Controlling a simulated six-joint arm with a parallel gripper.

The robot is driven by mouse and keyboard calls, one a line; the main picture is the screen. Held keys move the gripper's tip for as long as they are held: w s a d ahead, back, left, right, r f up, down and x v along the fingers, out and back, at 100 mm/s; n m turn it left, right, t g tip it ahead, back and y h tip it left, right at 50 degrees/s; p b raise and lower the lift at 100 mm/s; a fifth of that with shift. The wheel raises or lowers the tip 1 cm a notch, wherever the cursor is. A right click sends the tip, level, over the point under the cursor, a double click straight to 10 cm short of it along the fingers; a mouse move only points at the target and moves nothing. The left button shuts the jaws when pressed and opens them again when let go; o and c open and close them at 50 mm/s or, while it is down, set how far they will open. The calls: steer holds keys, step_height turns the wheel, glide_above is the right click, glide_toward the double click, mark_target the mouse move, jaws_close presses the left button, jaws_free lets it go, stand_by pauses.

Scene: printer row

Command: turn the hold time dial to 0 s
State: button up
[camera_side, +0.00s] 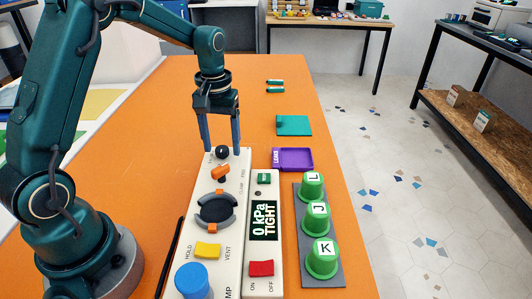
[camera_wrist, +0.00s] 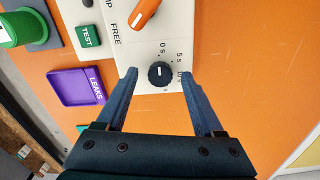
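The hold time dial is a small round black knob (camera_wrist: 161,74) with a pale pointer mark, at the end of a white panel. The labels "0 s" and "5 s", and a partly hidden one, are printed around it. I cannot tell for sure which label the mark faces. The dial (camera_side: 222,152) also shows in the side view at the far end of the panel. My gripper (camera_wrist: 159,70) is open, with one finger on each side of the dial and gaps between. In the side view my gripper (camera_side: 223,153) points down over it.
The white panel (camera_side: 196,236) also carries an orange lever (camera_side: 221,172), a dark round part (camera_side: 216,208), a yellow switch (camera_side: 207,250) and a blue knob (camera_side: 193,281). A purple tray (camera_side: 293,159) and green cups (camera_side: 316,218) stand to the right. Orange table beyond is mostly clear.

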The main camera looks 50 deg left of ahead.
mark_target(222, 148)
steer(key=shift+r, duration=2.6)
steer(key=shift+d+r, duration=0.15)
steer(key=s+d+r+m+t, duration=0.3)
steer(key=s+d+r, duration=0.3)
steer(key=r, duration=0.3)
steer(key=s+d+f+m+t, duration=0.2)
steer(key=s+d+f+m, duration=0.1)
steer(key=s, duration=0.6)
steer(key=shift+s+d+f+m+t, duration=0.25)
steer(key=shift+f+m, duration=0.25)
steer(key=shift+f, duration=0.25)
